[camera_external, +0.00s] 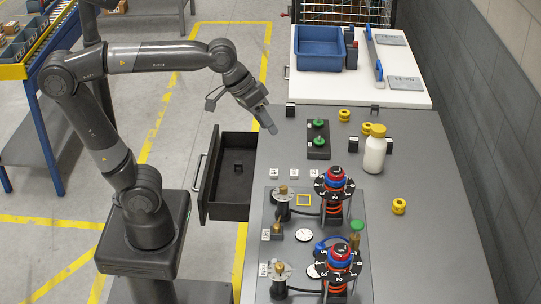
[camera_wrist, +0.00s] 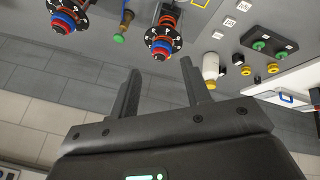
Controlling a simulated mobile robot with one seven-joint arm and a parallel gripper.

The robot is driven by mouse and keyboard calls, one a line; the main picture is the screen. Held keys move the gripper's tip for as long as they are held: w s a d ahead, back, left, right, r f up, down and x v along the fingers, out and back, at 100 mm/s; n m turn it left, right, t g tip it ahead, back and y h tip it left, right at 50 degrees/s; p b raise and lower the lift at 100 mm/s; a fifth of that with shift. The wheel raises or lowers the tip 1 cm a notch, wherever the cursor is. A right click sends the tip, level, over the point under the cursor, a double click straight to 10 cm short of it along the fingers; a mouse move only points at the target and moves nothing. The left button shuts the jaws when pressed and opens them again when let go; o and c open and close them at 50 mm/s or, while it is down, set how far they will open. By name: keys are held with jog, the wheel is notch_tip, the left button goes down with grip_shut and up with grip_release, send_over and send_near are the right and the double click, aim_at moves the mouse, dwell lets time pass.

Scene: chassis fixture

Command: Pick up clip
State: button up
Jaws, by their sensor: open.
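My gripper (camera_external: 267,122) is above the left edge of the grey worktop, near its back end. In the wrist view my gripper (camera_wrist: 160,66) has its two dark fingers apart with nothing between them. I cannot tell for certain which thing is the clip. Small black pieces with pale faces stand on the worktop: one at the back left (camera_external: 290,110), one at the back (camera_external: 374,109), and one beside the white bottle (camera_external: 353,144). Another small black piece (camera_wrist: 238,59) shows in the wrist view. My gripper touches none of them.
A panel with red-blue dial posts (camera_external: 336,178) fills the front left. A white bottle (camera_external: 375,152), yellow rings (camera_external: 399,206) and a black block with green knobs (camera_external: 318,142) stand nearby. An open drawer (camera_external: 232,212) juts out left. The worktop's right side is clear.

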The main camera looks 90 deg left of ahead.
jog(key=w+a+r+n+t+h, duration=0.1)
jog(key=w+a+r+n, duration=0.1)
jog(key=w+a+n, duration=0.45)
jog(key=w+a+r+n, duration=0.1)
jog(key=w+a+n, duration=0.15)
jog(key=w, duration=0.75)
jog(key=w+a+f+n+t, duration=0.1)
jog(key=w+a+n, duration=0.3)
jog(key=a, duration=0.6)
jog(key=w+a+f+n+t, duration=0.15)
jog(key=w+a+n, duration=0.35)
jog(key=a, duration=0.5)
jog(key=w+a+f+n+t, duration=0.1)
jog(key=w+a+n, duration=0.3)
jog(key=a, duration=0.7)
jog(key=s+a+f+n+t+y, duration=0.1)
jog(key=a+f+n+t, duration=0.2)
jog(key=a, duration=0.7)
jog(key=s+a+f+n+y, duration=0.1)
jog(key=s+a+f+n, duration=0.15)
jog(key=a+n, duration=0.45)
jog(key=m, duration=0.2)
send_near(373, 106)
jog(key=w+f, duration=0.2)
jog(key=w, duration=0.1)
jog(key=shift+a+h, duration=0.3)
jog(key=shift+a, duration=0.1)
jog(key=shift+x, duration=3.3)
